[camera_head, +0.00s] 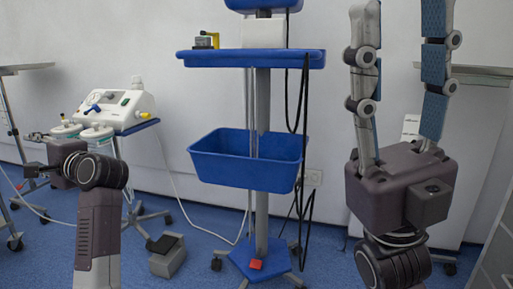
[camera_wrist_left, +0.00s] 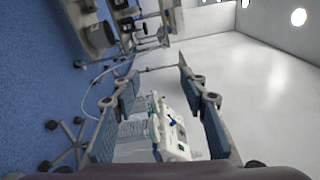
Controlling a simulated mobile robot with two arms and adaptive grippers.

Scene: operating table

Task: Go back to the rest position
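My left gripper (camera_head: 40,138) is at the left of the head view, turned away to the left, its fingers mostly hidden or small. The left wrist view shows it (camera_wrist_left: 158,75) with both blue-padded fingers spread wide and nothing gripped. A white medical device (camera_wrist_left: 172,135) shows between them, farther off. My right gripper (camera_head: 402,45) stands at the right of the head view with its fingers pointing up, well apart and empty.
A blue-shelved cart (camera_head: 250,60) with a blue bin (camera_head: 245,170) stands in the middle. The white device (camera_head: 120,108) rests on a stand at the left. A grey foot pedal (camera_head: 167,257) lies on the blue floor. Hanging cables run beside the cart.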

